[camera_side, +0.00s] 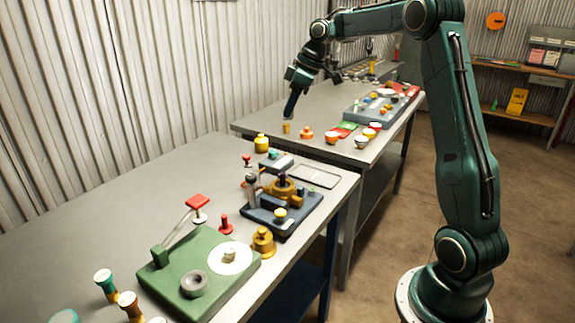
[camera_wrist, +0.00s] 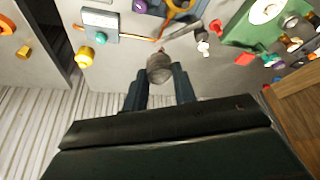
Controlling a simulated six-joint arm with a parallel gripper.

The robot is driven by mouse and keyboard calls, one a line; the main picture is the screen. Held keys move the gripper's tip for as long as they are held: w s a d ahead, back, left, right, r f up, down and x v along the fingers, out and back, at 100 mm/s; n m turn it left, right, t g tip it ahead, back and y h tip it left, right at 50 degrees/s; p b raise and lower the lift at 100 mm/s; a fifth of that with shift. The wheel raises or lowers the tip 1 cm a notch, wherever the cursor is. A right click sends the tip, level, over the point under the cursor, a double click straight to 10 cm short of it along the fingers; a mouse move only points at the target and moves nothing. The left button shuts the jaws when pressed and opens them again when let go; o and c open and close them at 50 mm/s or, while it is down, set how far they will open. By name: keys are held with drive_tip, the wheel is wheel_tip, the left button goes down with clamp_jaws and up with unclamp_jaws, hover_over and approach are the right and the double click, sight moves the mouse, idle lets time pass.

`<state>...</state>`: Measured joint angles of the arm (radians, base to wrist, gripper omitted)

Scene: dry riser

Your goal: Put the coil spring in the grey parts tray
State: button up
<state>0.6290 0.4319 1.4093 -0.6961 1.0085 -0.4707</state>
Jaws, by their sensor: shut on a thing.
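My gripper (camera_wrist: 160,88) is shut on a grey-brown, rounded thing that looks like the coil spring (camera_wrist: 160,68), held between the two dark fingertips in the wrist view. In the side view my gripper (camera_side: 290,112) points down, raised above the benches. A small tan thing shows just under its fingertips there; I cannot tell whether it is the spring or a part on the far bench. A flat grey rectangle with a dark rim, which looks like the grey parts tray (camera_side: 316,176), lies on the near bench, below and right of my gripper. I do not make it out in the wrist view.
Beside the tray stand a dark blue base with a brass valve (camera_side: 283,190), a small meter box (camera_side: 277,164) and a yellow knob (camera_side: 261,143). A green base (camera_side: 190,260) with a lever is nearer. The far bench (camera_side: 270,122) holds a crowded blue-grey box (camera_side: 352,116).

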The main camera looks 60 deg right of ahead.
drive_tip(key=s+d+f+m+h, duration=0.2)
drive_tip(key=s+d+m, duration=0.1)
drive_tip(key=d+m, duration=0.3)
drive_tip(key=s+d+f+m+h, duration=0.2)
drive_tip(key=s+d+f+m, duration=0.15)
drive_tip(key=d, duration=0.35)
drive_tip(key=shift+m, duration=0.25)
wheel_tip(320, 180, down, 15)
drive_tip(key=shift+r, duration=0.1)
drive_tip(key=shift+f, duration=2.15)
drive_tip(key=shift+f, duration=0.15)
drive_tip(key=o, duration=0.9)
drive_tip(key=shift+o, duration=0.2)
